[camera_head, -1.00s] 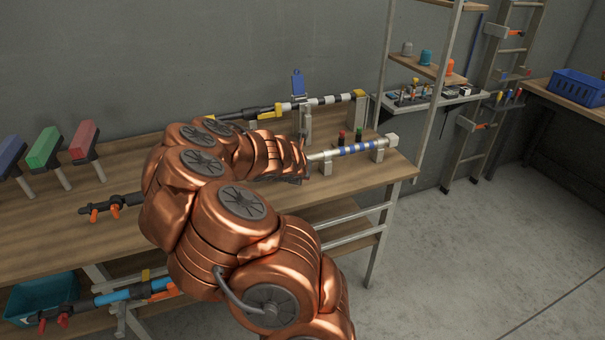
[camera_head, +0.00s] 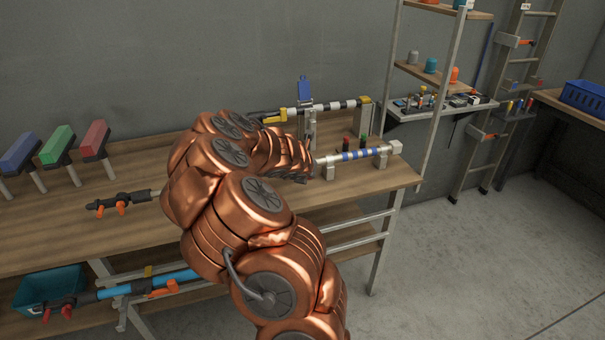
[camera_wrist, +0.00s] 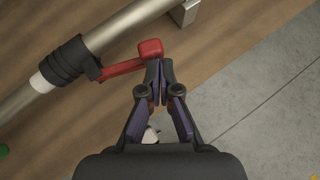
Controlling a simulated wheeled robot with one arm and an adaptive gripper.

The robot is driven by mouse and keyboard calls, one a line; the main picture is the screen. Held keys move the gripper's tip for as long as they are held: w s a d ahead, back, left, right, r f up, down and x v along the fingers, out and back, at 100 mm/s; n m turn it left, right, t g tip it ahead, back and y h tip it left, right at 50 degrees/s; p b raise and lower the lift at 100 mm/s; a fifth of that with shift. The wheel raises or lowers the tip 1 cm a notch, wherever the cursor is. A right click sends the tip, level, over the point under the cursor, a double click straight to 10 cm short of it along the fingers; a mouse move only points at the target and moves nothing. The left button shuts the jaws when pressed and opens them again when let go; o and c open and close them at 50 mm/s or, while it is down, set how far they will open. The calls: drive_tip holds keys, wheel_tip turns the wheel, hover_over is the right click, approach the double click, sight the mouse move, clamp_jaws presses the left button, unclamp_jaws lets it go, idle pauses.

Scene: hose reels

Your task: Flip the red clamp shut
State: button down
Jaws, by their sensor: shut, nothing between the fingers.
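The red clamp lever (camera_wrist: 133,62) shows in the wrist view, ending in a block-shaped knob. It is joined to a black collar (camera_wrist: 68,60) around a grey pipe (camera_wrist: 108,31). The lever stands out from the collar towards my fingertips. My gripper (camera_wrist: 159,72) is shut and empty, its tips just below and right of the red knob, touching it or very close; I cannot tell which. In the head view my copper arm reaches over the bench and hides the clamp and my fingers.
A blue-and-white banded pipe (camera_head: 357,155) lies on grey blocks near the bench's right end. A black-and-white banded pipe (camera_head: 333,105) is behind it. Blue, green and red paddles (camera_head: 93,138) stand at left. Shelves (camera_head: 437,73) rise at right; the floor (camera_head: 470,265) there is clear.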

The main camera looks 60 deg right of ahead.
drive_tip(key=shift+w, duration=0.1)
idle(0.3)
drive_tip(key=shift+w+a+p, duration=0.15)
drive_tip(key=shift+w+p, duration=0.3)
drive_tip(key=shift+w, duration=0.3)
drive_tip(key=s+a+r+b, duration=0.2)
drive_tip(key=s+a+r, duration=0.5)
drive_tip(key=s+a, duration=0.1)
idle(0.7)
idle(0.6)
